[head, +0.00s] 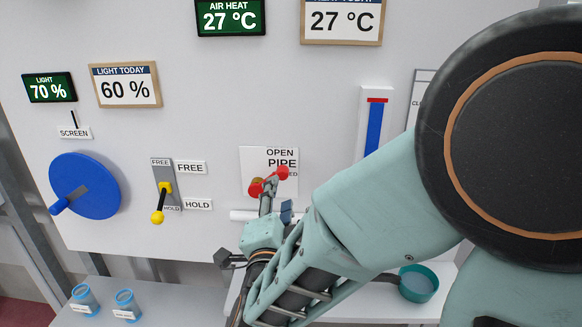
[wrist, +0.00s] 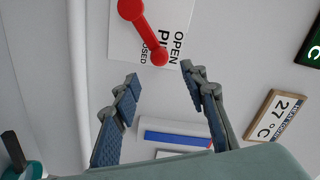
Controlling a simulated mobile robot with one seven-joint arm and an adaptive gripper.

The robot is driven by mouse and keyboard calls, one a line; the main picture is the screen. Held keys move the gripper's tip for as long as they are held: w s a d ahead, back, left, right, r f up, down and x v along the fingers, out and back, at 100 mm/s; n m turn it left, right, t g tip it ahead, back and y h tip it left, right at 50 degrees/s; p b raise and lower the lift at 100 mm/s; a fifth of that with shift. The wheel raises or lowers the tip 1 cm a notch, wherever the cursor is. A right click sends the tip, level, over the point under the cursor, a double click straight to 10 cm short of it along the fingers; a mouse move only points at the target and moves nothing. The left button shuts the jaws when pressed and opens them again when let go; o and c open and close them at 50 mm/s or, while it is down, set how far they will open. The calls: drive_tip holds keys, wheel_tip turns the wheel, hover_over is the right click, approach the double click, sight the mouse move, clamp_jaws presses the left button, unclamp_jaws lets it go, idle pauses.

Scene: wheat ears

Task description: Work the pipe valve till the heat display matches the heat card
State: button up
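The pipe valve's red handle (head: 270,184) is on its white plate marked OPEN, PIPE and a partly hidden CLOSED. The handle lies roughly level, its free end to the right, tilted slightly up. My gripper (head: 277,202) is just below it, covering part of the plate. In the wrist view, the red handle (wrist: 145,32) ends just beyond and between the fingertips of my gripper (wrist: 160,76), which is open and empty; contact is not visible. The green air heat display (head: 230,17) reads 27 °C. The heat card (head: 342,21) also reads 27 °C.
A blue gauge (head: 374,125) is right. Jars (head: 127,304) and a teal bowl (head: 418,284) stand below.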

sight(283, 176)
drive_tip(key=w+p, duration=0.3)
drive_tip(key=w, duration=0.7)
drive_tip(key=shift+w+d, duration=0.2)
drive_tip(key=shift+c, duration=0.5)
clamp_jaws()
